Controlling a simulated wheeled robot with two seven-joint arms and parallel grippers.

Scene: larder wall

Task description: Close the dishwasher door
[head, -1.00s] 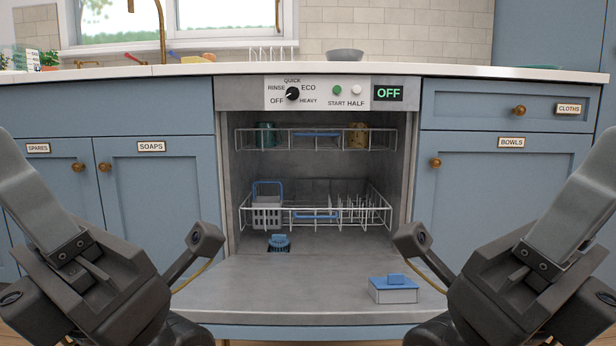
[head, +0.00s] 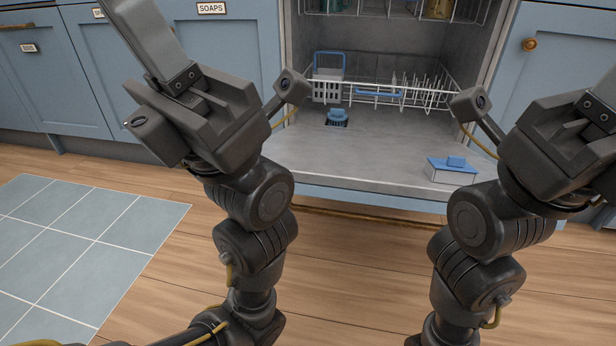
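The dishwasher door (head: 345,155) is folded down flat and open, its grey inner face up and its blue front edge toward me. A small white box with a blue lid (head: 452,170) lies on the right part of the door. My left gripper (head: 148,40) is raised at the upper left, in front of the cabinets and left of the door. My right gripper (head: 604,100) is at the right edge, right of the door and partly out of frame. Both appear clear of the door, and nothing shows held. Their finger gaps are not visible.
Inside the tub, the lower rack (head: 375,95) holds a cutlery basket, and the upper rack (head: 395,12) holds cups. A blue tiled mat (head: 80,250) lies on the wooden floor at left.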

